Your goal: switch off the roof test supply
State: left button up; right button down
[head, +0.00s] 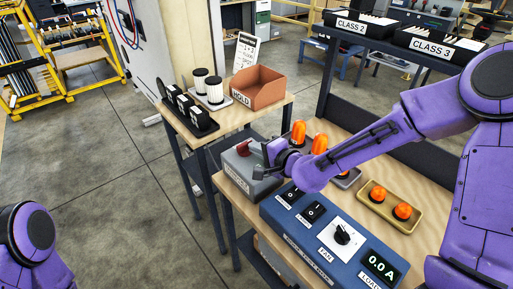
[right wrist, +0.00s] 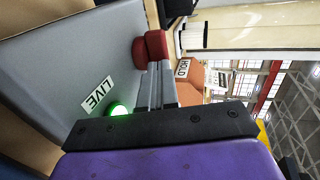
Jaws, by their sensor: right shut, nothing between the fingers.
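A grey box (head: 247,182) with a red handle (head: 243,148) stands at the near-left end of the bench. The right wrist view shows the red handle (right wrist: 151,47) close up, with a lit green lamp (right wrist: 119,109) beside a LIVE label (right wrist: 97,96). My right gripper (head: 268,153) is shut and empty. Its fingers (right wrist: 157,85) reach to the red handle and look close to or against it; contact is unclear. A blue panel (head: 325,240) has two black switches, a dial (head: 343,234) and a display reading 0.0 A. My left gripper is out of view.
Orange lamps (head: 299,134) stand behind my right forearm. A tan tray (head: 389,211) holds two orange lamps. A side table carries an orange HOLD bin (head: 258,88), white cylinders (head: 214,90) and a black rack (head: 188,112). CLASS 2 and CLASS 3 bins sit on the upper shelf.

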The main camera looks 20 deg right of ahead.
jog(key=shift+w, duration=0.1)
jog(key=shift+w+d+n+g+y, duration=0.25)
jog(key=shift+n+g+y, duration=0.25)
jog(key=shift+n+y, duration=0.35)
dwell(0.3)
jog(key=shift+w+d, duration=0.15)
jog(key=shift+w+d+p, duration=0.3)
jog(key=shift+w+p, duration=0.05)
jog(key=shift+w, duration=0.05)
jog(key=shift+w+d+f, duration=0.1)
jog(key=shift+w, duration=0.4)
jog(key=shift+w+b, duration=0.65)
jog(key=shift+b, duration=0.15)
jog(key=shift+w, duration=0.3)
